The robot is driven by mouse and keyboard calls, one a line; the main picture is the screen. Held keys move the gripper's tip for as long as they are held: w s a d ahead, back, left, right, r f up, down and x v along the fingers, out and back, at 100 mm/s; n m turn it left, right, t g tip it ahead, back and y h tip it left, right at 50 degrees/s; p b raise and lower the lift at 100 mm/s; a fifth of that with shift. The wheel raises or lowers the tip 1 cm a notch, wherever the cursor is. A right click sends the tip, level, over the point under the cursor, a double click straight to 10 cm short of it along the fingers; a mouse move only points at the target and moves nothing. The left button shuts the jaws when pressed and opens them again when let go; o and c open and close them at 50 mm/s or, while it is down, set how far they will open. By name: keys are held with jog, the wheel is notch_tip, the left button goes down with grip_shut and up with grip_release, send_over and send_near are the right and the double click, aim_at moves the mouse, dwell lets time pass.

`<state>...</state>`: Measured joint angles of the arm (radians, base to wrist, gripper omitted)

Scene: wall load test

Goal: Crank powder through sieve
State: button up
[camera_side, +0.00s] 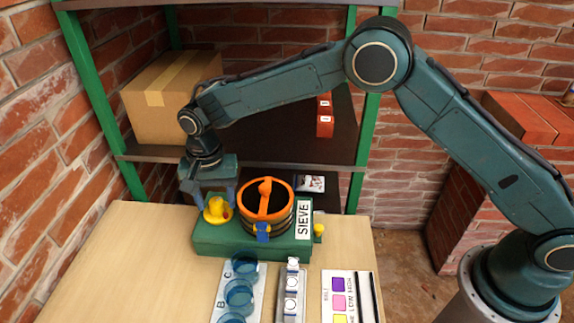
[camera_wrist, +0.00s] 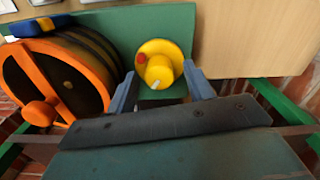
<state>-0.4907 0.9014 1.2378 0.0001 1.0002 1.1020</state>
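The sieve is a green base (camera_side: 205,238) on the table, with a dark drum (camera_side: 285,222) that has an orange rim, an orange crossbar with a knob (camera_side: 265,187) and a blue latch (camera_side: 263,232). A yellow crank (camera_side: 216,212) with a red dot stands at the base's left end. It also shows in the wrist view (camera_wrist: 160,62). My gripper (camera_side: 212,202) is over the crank, pointing down. In the wrist view its two fingers (camera_wrist: 160,76) are spread to either side of the crank's raised knob, with gaps. The drum's inside looks dark; I cannot see powder.
Blue-rimmed cups (camera_side: 239,295) stand in a lettered tray in front of the sieve. Beside them are a narrow rack (camera_side: 291,297) and a card with coloured squares (camera_side: 340,297). Behind is a shelf with a cardboard box (camera_side: 165,97). The table's left side is clear.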

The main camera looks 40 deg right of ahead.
aim_at(217, 201)
jog(key=shift+r, duration=0.1)
notch_tip(217, 201, up, 14)
jog(key=shift+f, duration=0.2)
dwell(0.6)
jog(key=shift+d+r, duration=0.1)
